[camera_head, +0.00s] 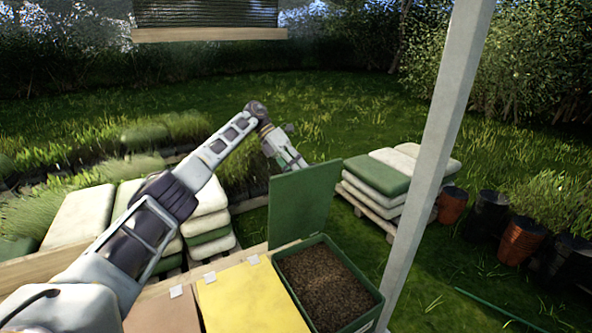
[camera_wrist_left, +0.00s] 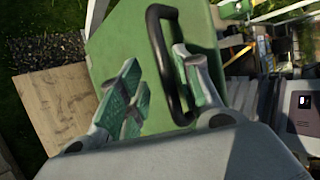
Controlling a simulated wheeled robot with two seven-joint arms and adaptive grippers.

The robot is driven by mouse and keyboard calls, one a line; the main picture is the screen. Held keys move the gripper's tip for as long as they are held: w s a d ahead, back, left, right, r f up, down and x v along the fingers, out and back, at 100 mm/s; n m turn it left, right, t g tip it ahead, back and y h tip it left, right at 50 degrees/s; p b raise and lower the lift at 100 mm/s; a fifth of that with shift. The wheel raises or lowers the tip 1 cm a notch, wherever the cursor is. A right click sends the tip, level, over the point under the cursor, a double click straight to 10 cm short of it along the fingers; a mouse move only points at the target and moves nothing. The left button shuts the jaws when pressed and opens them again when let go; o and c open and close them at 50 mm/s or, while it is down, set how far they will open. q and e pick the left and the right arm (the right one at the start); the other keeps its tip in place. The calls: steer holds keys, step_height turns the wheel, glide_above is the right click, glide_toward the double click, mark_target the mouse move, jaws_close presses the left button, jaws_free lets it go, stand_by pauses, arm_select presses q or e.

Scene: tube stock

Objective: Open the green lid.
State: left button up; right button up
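The green lid (camera_head: 302,205) stands raised, roughly upright, at the back edge of a green bin (camera_head: 366,306) full of brown soil-like material (camera_head: 325,285). My left gripper (camera_head: 298,163) is behind the lid near its top edge, with its fingertips partly hidden in the head view. In the left wrist view, the lid (camera_wrist_left: 110,40) carries a black handle (camera_wrist_left: 160,50). The green-padded fingers of my left gripper (camera_wrist_left: 158,75) are apart, with the handle between them, closer to the right finger. Contact is unclear. My right gripper is not in view.
A yellow lid (camera_head: 248,300) and a brown lid (camera_head: 165,314) lie shut left of the green bin. A pale post (camera_head: 430,160) rises close on the right. Stacked sacks (camera_head: 375,175) and dark pots (camera_head: 486,212) stand behind on grass.

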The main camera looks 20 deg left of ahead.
arm_select(q)
steer(key=v, duration=0.7)
stand_by(0.6)
steer(key=shift+a+r, duration=0.1)
steer(key=shift+s, duration=0.1)
stand_by(0.5)
